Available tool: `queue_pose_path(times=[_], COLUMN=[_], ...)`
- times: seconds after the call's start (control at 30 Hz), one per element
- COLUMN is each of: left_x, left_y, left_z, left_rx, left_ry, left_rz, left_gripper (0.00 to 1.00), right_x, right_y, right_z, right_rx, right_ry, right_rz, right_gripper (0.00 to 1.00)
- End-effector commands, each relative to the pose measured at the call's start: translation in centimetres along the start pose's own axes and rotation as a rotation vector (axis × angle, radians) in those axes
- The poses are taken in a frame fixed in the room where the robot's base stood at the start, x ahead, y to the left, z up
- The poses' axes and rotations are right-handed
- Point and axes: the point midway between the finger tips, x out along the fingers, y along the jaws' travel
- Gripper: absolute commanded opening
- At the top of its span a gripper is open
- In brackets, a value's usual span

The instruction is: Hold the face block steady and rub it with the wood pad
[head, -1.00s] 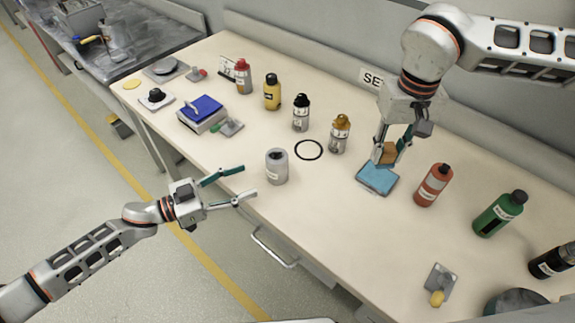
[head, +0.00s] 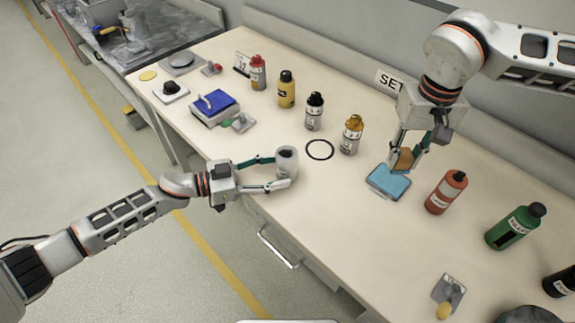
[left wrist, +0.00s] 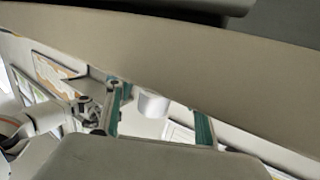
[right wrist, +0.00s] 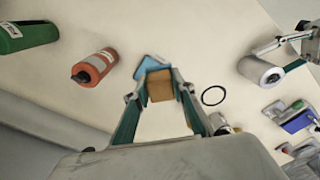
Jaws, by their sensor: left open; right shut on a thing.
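A blue flat block (head: 388,182), possibly the face block, lies on the table and also shows in the right wrist view (right wrist: 150,64). My right gripper (head: 407,162) is shut on the brown wood pad (head: 403,160), at the blue block's far edge; whether they touch is unclear. The pad also shows between the fingers in the right wrist view (right wrist: 160,86). A grey cylinder (head: 288,160) with a dark top opening stands upright near the table's front edge. My left gripper (head: 280,172) is open with a finger on each side of it. The left wrist view shows the cylinder (left wrist: 153,104) between the fingers.
A black ring (head: 320,149) lies behind the cylinder. Several bottles line the back, including a gold-capped one (head: 352,135). An orange bottle (head: 446,192) and a green bottle (head: 515,226) stand right of the blue block. A blue-topped box (head: 214,106) is at left. The front middle is clear.

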Motion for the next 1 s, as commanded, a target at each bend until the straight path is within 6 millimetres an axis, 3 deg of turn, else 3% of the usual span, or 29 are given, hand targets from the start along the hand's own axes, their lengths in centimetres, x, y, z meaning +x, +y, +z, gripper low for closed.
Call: queue_pose_path(times=[0.23, 0.57, 0.6, 0.7, 1.0], left_x=[1.8, 2.1, 2.1, 2.1, 2.1], left_y=[0.0, 0.0, 0.0, 0.0, 0.0], left_z=[-0.1, 0.0, 0.0, 0.0, 0.0], left_rx=[0.001, 0.001, 0.001, 0.001, 0.001], left_ry=[0.000, 0.000, 0.000, 0.000, 0.000], left_rz=[0.000, 0.000, 0.000, 0.000, 0.000], left_gripper=[0.52, 0.52, 0.49, 0.27, 0.27], right_x=[-0.4, -0.4, -0.4, -0.4, -0.4], right_y=[0.0, 0.0, 0.0, 0.0, 0.0], right_z=[0.0, 0.0, 0.0, 0.0, 0.0], right_rx=[0.000, 0.000, 0.000, 0.000, 0.000], right_ry=[0.001, 0.001, 0.001, 0.001, 0.001], right_rz=[0.000, 0.000, 0.000, 0.000, 0.000], right_gripper=[0.07, 0.07, 0.07, 0.07, 0.07])
